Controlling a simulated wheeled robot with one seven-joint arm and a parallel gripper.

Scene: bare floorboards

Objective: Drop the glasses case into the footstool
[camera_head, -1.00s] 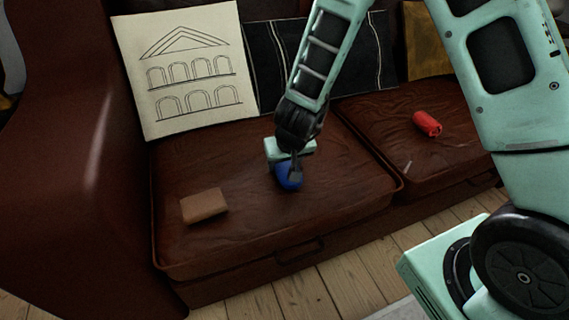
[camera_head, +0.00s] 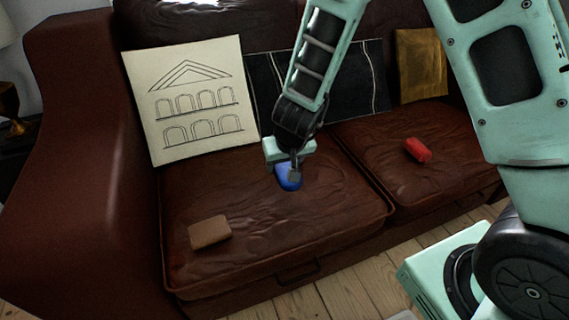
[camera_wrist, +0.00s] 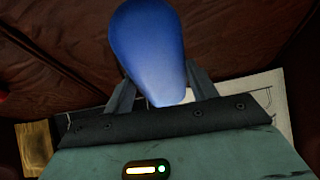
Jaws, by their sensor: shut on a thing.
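The glasses case, which I take to be the smooth blue rounded object (camera_head: 287,178), is held in my gripper (camera_head: 284,168) above the left seat cushion of a brown leather sofa. In the wrist view the blue case (camera_wrist: 148,45) sticks out well beyond the two dark fingers, and my gripper (camera_wrist: 160,92) is shut on its narrower end. The fingers are partly hidden by the case. No footstool shows in either view.
The sofa (camera_head: 270,225) fills most of the head view. A brown block-like object (camera_head: 210,232) lies on its left cushion and a red object (camera_head: 418,150) on the right one. Pillows, including a white one (camera_head: 190,100), line the back. Wooden floor (camera_head: 340,292) shows in front.

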